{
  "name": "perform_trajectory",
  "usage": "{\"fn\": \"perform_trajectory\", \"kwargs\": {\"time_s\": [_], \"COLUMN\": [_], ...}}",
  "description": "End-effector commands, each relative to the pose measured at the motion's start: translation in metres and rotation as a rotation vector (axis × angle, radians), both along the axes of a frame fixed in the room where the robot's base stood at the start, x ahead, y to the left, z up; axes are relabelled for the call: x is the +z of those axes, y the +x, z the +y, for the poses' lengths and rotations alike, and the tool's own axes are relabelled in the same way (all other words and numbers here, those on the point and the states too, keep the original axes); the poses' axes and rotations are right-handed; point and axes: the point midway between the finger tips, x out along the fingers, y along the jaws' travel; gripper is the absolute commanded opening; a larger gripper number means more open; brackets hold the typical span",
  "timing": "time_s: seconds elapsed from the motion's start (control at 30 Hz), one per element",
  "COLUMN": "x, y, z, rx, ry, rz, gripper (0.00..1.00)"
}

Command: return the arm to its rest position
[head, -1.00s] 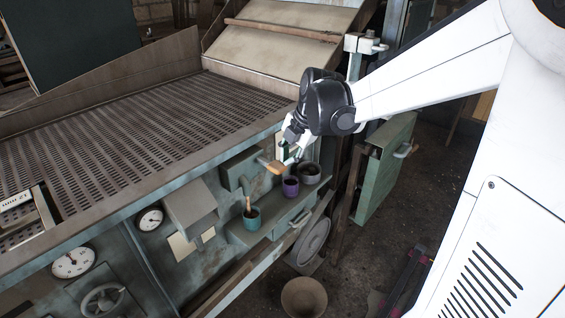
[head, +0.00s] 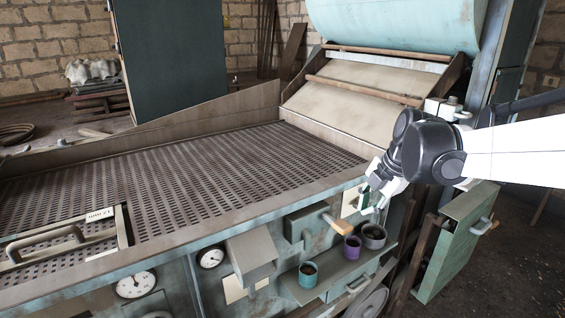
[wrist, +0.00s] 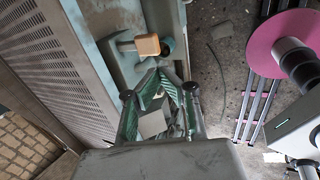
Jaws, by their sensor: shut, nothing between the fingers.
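My gripper (head: 371,203) is at the right in the head view, in front of the machine's front panel, pointing down and left. It is shut and empty. In the wrist view, its green-lined fingers (wrist: 160,82) converge with nothing held between them. My white arm reaches in from the right edge. A wooden handle (head: 337,225) on the panel lies just left of and below the fingertips in the head view; it also shows beyond them in the wrist view (wrist: 147,45). I see a gap between gripper and handle.
A pink disc (wrist: 280,45) shows in the wrist view. The space above the perforated bed (head: 190,180) is clear.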

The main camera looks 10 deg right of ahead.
Motion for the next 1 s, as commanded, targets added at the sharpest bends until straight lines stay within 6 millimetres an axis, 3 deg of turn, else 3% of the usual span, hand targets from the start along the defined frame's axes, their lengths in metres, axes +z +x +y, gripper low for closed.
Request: {"fn": "perform_trajectory", "kwargs": {"time_s": [0.47,1.0], "x": [0.002,-0.029], "y": [-0.078,-0.167], "z": [0.057,0.101], "rx": [-0.697,-1.505], "ry": [0.209,0.639], "rz": [-0.005,-0.048], "gripper": [0.0,0.0]}}
